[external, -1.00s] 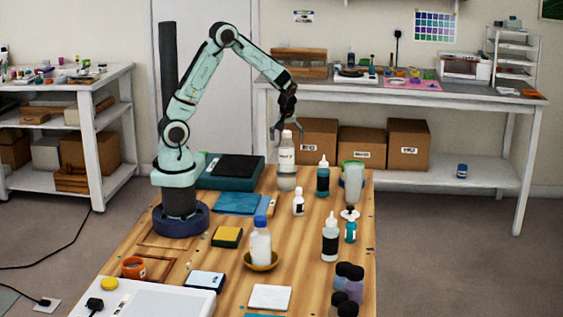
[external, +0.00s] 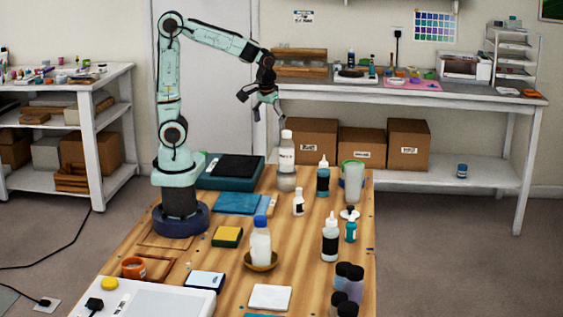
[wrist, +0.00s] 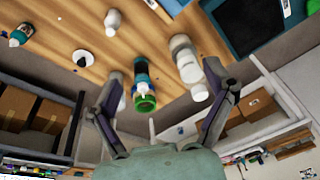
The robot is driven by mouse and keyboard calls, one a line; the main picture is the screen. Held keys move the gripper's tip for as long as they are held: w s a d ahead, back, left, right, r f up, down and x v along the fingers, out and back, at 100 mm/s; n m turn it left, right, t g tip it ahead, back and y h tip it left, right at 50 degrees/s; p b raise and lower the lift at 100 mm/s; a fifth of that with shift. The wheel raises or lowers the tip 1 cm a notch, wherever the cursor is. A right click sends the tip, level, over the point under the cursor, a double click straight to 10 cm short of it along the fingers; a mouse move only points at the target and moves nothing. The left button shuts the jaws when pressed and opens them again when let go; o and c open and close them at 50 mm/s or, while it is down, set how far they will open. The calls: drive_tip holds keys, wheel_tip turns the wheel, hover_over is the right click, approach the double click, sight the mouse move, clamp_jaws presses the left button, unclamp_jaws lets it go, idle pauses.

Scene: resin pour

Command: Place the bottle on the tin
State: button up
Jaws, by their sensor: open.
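The bottle (external: 287,157), clear with a white label and white cap, stands upright at the table's far end. It appears to rest on a short, pale grey round tin (external: 286,183); the seam between them is hard to make out. In the wrist view the bottle (wrist: 187,67) is right of centre, with its cap toward me and the pale tin (wrist: 180,42) behind it. My gripper (external: 266,106) is open and empty, above and to the left of the bottle's cap, apart from it. Its spread fingers (wrist: 163,76) also show in the wrist view.
A teal bottle (external: 322,181) and a clear cup with a green rim (external: 353,180) stand right of the bottle. A small white bottle (external: 298,203) is in front. A dark teal case (external: 230,171) lies left. A blue-capped bottle (external: 261,243) stands in a wooden bowl.

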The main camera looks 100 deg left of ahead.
drive_tip(key=s+d+f+m+h, duration=0.1)
drive_tip(key=s+d+m, duration=1)
drive_tip(key=shift+s+d+h, duration=0.25)
drive_tip(key=shift+s+h, duration=0.1)
drive_tip(key=shift+h, duration=0.05)
